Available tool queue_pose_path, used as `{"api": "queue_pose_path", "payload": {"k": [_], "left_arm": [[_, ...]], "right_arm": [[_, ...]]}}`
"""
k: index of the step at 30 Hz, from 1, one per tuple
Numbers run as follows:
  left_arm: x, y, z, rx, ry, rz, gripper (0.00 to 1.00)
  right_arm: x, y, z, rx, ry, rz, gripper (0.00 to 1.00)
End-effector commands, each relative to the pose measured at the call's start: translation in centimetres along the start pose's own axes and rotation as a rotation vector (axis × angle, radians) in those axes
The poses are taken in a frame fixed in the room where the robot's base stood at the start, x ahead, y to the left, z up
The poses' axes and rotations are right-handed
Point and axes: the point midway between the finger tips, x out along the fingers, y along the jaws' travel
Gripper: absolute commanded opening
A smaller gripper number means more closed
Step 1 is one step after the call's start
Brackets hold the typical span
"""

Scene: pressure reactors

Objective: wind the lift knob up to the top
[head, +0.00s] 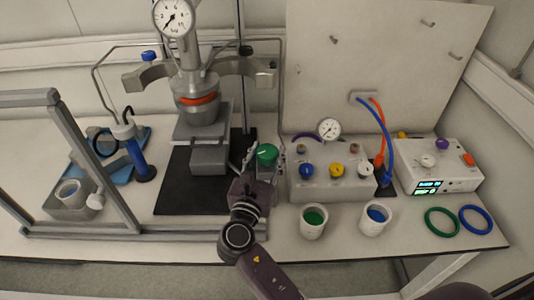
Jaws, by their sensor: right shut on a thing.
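The lift knob looks to be the green round knob (266,154) at the right side of the reactor stand. My right gripper (263,163) reaches up from the front and is shut on the green knob, with a finger on each side of it. The reactor vessel (198,103) with an orange-red ring stands on a grey block (206,127) above a black base plate (180,188). A pressure gauge (173,18) sits on top of it. The gripper hides the lower part of the knob. My left gripper is not in view.
A grey valve box (330,185) with coloured knobs stands just right of my gripper. Cups with green (313,221) and blue (375,217) contents stand in front of it. A metal frame (80,150) stands at left. A controller (440,168) and two rings (441,222) are at right.

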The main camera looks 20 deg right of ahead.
Motion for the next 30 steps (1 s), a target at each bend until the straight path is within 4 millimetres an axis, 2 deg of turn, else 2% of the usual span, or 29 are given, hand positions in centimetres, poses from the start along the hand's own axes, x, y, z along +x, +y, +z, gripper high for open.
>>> {"api": "queue_pose_path", "payload": {"k": [2, 3, 7, 20, 30], "left_arm": [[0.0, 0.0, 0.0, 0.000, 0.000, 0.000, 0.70], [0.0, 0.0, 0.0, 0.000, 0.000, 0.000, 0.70], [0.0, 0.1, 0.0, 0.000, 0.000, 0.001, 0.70], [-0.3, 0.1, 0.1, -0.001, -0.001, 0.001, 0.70], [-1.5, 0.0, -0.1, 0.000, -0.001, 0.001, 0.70]], "right_arm": [[0.1, 0.0, 0.2, -0.001, -0.004, 0.000, 0.17], [0.1, 0.0, 0.2, 0.000, -0.004, 0.000, 0.46], [0.1, 0.0, 0.1, 0.000, -0.003, 0.000, 0.60], [0.0, -0.2, 0.1, -0.002, -0.002, 0.047, 0.60], [0.1, -0.2, 0.2, -0.007, -0.003, 0.337, 0.60]]}}
